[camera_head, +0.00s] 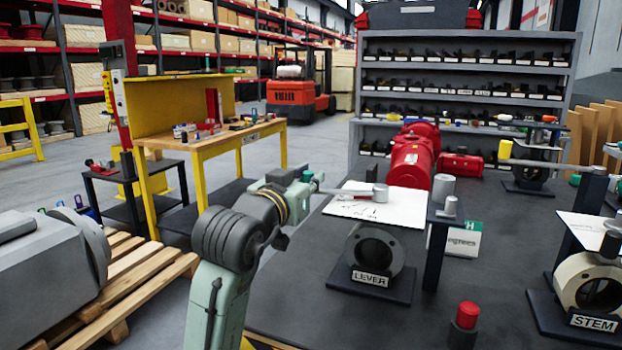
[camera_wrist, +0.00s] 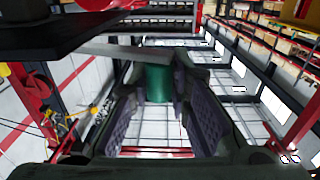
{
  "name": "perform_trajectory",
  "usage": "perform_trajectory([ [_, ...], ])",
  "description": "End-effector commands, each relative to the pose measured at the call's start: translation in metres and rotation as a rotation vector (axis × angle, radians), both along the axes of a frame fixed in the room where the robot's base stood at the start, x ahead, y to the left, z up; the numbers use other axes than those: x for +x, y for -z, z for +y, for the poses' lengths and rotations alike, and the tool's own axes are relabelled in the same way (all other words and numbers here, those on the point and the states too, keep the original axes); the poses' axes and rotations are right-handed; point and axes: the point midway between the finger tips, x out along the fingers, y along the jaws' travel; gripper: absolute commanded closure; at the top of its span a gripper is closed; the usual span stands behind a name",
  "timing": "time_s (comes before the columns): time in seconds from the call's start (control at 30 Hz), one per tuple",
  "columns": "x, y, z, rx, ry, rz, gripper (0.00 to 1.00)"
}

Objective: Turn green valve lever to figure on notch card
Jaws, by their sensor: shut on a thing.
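The valve labelled LEVER (camera_head: 371,278) stands on a dark base on the bench, with a white marked plate (camera_head: 352,206) on top. A grey lever (camera_head: 345,191) runs left from the hub above the plate. It also shows in the wrist view (camera_wrist: 120,53). My gripper (camera_head: 305,184) is at the lever's left end, shut on the green handle (camera_wrist: 158,84), which stands between the two ribbed fingers in the wrist view. A white and green card (camera_head: 463,238) stands behind the valve at the right; its figure is too small to read for certain.
A dark post (camera_head: 438,250) with a grey cylinder stands close right of the valve. A red-capped piece (camera_head: 467,315) sits at the front. The STEM valve (camera_head: 592,285) is at right, a yellow-handled valve (camera_head: 530,165) and red machine (camera_head: 412,160) behind. Bench between is partly clear.

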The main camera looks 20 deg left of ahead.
Motion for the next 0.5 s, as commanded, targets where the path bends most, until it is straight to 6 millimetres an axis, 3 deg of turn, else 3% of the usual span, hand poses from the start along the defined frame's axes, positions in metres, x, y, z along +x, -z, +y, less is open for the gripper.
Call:
perform_trajectory([
  [0.37,-0.0061,0.0011,-0.0044,-0.004,0.010,0.003,1.00],
  [0.4,-0.0060,0.0011,-0.0044,-0.004,0.011,0.003,0.80],
  [0.5,-0.0060,0.0010,-0.0041,-0.003,0.010,0.003,0.73],
])
